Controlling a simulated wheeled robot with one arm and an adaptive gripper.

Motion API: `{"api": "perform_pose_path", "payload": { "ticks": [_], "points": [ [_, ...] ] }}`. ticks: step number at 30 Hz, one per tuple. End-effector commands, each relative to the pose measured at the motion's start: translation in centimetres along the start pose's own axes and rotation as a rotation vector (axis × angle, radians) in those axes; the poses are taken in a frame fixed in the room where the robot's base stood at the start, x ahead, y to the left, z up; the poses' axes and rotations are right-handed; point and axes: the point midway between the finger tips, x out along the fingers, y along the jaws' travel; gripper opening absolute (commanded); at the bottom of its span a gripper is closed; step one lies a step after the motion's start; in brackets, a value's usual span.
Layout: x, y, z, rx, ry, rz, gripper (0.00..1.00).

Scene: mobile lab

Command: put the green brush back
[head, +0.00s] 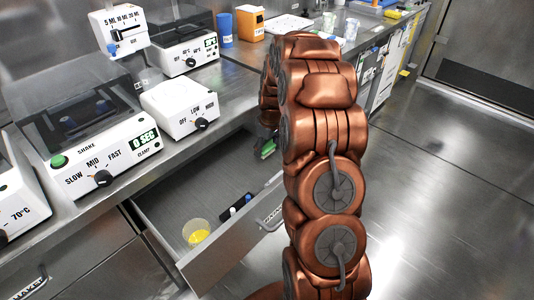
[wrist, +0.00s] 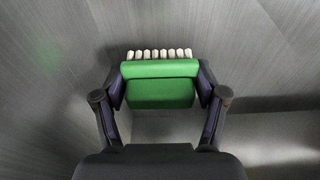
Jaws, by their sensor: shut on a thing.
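The green brush (wrist: 160,84) is between the two fingers of my gripper (wrist: 160,92) in the wrist view, with a finger against each side. Its row of white bristles points away from me, toward a bare brushed-metal surface. In the head view a small green part of the brush (head: 267,148) shows at the far right end of the open drawer (head: 165,200), beside my arm. My arm hides most of my gripper there. I cannot tell whether the bristles touch the metal.
A clear cup with yellow contents (head: 196,232) stands in the drawer, with small black, blue and white items (head: 236,207) near the drawer front. A shaker (head: 90,130) and a white dial box (head: 182,106) stand on the counter above. The floor at right is clear.

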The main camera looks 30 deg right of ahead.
Motion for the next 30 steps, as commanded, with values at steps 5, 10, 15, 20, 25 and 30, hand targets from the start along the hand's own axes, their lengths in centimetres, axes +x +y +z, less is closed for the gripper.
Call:
{"api": "perform_pose_path", "payload": {
  "ticks": [5,10,15,20,25,30],
  "points": [
    [1.3,0.6,0.2,0.000,-0.001,0.000,0.39],
    [3.4,0.5,0.5,0.000,-0.001,0.000,0.39],
    [3.5,0.5,0.5,0.000,0.001,0.001,0.39],
    [3.6,0.5,0.5,0.000,0.001,0.001,0.39],
    [3.7,0.5,0.5,0.000,0.001,0.000,0.81],
    [3.7,0.5,0.5,0.000,0.001,0.001,0.82]
  ]
}}
